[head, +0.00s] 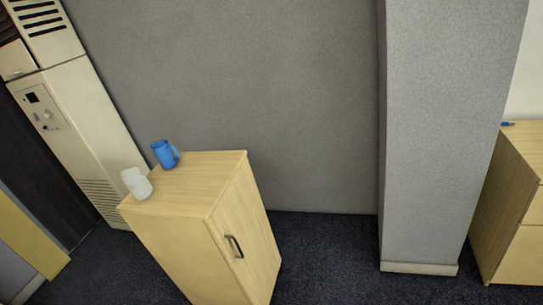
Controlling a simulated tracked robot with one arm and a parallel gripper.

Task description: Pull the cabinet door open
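A light wood cabinet (172,244) stands at the lower middle of the head view, its bottom cut off by the frame edge. Its door (255,238) is on the face turned to the right and looks closed. A dark bar handle (234,246) sits on the door near its left edge. My gripper is not in the view.
A blue mug (165,154) and a whitish translucent container (136,183) stand on the cabinet top. A grey pillar (440,130) juts out at the right. Another wood cabinet (510,215) stands at the far right. Dark carpet (325,260) lies clear between them. A tall cream unit (75,110) stands at the left.

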